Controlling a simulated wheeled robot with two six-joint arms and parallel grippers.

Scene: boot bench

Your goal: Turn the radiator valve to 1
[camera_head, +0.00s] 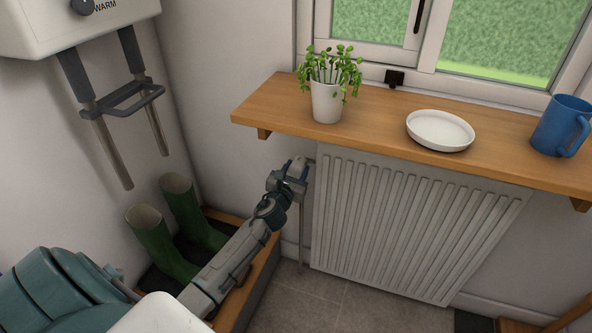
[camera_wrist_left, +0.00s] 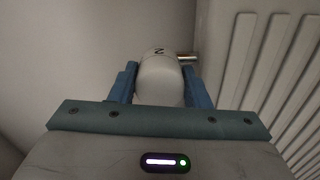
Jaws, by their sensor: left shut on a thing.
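The radiator valve (camera_wrist_left: 160,77) is a white rounded knob in the left wrist view, with a dark "2" on its upper face. A short metal pipe (camera_wrist_left: 187,57) runs from it to the right, toward the radiator. My left gripper (camera_wrist_left: 160,88) is shut on the valve, one blue finger on each side. In the head view my left gripper (camera_head: 291,172) is at the radiator's upper left corner, and it hides most of the valve there. The white ribbed radiator (camera_head: 400,225) hangs under the wooden shelf. My right gripper is in neither view.
The wooden shelf (camera_head: 385,108) juts out just above my left gripper. It carries a potted plant (camera_head: 327,100), a white dish (camera_head: 440,130) and a blue mug (camera_head: 562,126). Green boots (camera_head: 160,240) stand left of my arm, below a boot warmer (camera_head: 75,25).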

